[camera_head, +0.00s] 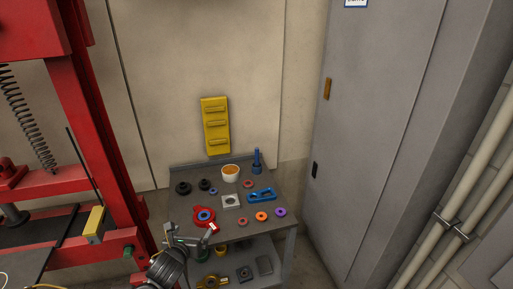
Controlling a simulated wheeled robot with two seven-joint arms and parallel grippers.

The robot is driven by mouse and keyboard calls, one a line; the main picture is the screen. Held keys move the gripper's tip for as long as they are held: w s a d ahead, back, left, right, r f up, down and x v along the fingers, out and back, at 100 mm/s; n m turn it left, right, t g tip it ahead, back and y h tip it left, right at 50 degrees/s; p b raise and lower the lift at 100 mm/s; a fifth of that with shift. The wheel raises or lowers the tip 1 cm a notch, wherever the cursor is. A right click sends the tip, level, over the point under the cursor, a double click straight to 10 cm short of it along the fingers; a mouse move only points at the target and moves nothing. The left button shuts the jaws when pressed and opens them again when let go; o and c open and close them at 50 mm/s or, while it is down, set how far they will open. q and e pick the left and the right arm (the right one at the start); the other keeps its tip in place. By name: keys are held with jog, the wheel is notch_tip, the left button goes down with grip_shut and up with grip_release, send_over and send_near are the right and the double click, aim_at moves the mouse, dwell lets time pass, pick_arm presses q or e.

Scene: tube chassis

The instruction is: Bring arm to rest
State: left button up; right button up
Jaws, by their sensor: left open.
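My left gripper (211,229) shows in the head view at the front left of the grey table, its arm coming up from the bottom left. It is open. Its tips are close to a red ring-shaped part with a blue centre (204,216); I cannot tell whether they touch it. The left arm partly covers the table's front left corner. My right gripper is not in view.
A lower shelf (262,255) holds more parts. A red press frame (100,130) stands left, a grey cabinet (375,130) right.

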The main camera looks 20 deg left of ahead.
pick_arm(q)
jog(key=s+d+f+n+g+h, duration=0.2)
jog(key=s+d+f+n, duration=0.1)
jog(key=s+d+n, duration=0.35)
jog(key=s+d+f+n+g+h, duration=0.25)
jog(key=s+d+n, duration=0.25)
jog(key=d+n, duration=0.25)
jog(key=s+d+n+g, duration=0.2)
jog(key=s+n+g, duration=0.3)
jog(key=s+n, duration=1.05)
notch_tip(320, 180, down, 25)
jog(key=g+b, duration=0.1)
jog(key=s+a+f+g+b, duration=0.1)
jog(key=s+a+f, duration=0.1)
jog(key=s+f, duration=1.5)
notch_tip(320, 180, down, 2)
jog(key=shift+a+f+n+y, duration=0.1)
jog(key=shift+a+n+y, duration=0.25)
jog(key=shift+a, duration=0.05)
